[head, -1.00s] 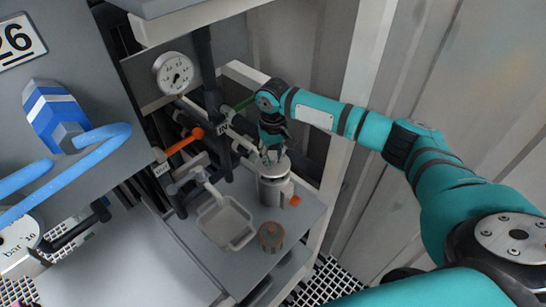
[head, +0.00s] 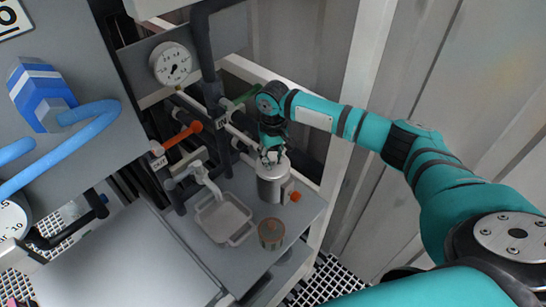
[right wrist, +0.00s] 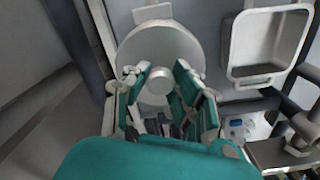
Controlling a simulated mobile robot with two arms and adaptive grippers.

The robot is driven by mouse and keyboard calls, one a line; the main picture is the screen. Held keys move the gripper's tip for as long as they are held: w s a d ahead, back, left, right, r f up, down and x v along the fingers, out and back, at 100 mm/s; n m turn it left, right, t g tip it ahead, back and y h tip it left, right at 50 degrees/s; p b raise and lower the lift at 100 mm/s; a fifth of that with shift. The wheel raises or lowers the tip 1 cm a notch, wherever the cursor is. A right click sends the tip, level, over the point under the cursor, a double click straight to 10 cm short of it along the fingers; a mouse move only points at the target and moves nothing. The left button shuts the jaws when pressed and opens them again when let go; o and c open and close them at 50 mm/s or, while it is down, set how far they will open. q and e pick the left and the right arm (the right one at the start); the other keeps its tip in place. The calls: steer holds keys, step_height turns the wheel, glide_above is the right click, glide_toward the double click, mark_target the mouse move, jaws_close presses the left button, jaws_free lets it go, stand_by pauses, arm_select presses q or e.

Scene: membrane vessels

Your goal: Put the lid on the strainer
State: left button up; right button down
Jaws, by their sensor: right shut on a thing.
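The strainer (head: 271,188) is a grey metal cylinder with an orange knob on its right side, standing upright on the grey shelf. The lid is a pale round disc with a central knob, and it shows in the right wrist view (right wrist: 160,45). My right gripper (head: 272,156) points down over the strainer top. In the right wrist view, its fingers (right wrist: 160,77) are on both sides of the lid's knob. The lid is over the strainer's mouth; the gripper partly hides it, and I cannot tell whether it is fully seated. My left gripper is not in view.
A grey tray (head: 243,237) sits left of the strainer under a pale tap (head: 205,178). A brown round pot (head: 271,233) stands in front near the shelf edge. Pipes with an orange handle (head: 182,136) and a gauge (head: 171,63) are behind left. A white frame post is at right.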

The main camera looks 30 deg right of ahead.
mark_target(273, 158)
steer(key=shift+f+p, duration=0.2)
steer(key=shift+p, duration=0.25)
stand_by(0.3)
steer(key=c, duration=1)
jaws_free()
steer(key=shift+c, duration=0.2)
steer(key=shift+r, duration=0.25)
step_height(273, 158, up, 12)
steer(key=shift+f, duration=0.25)
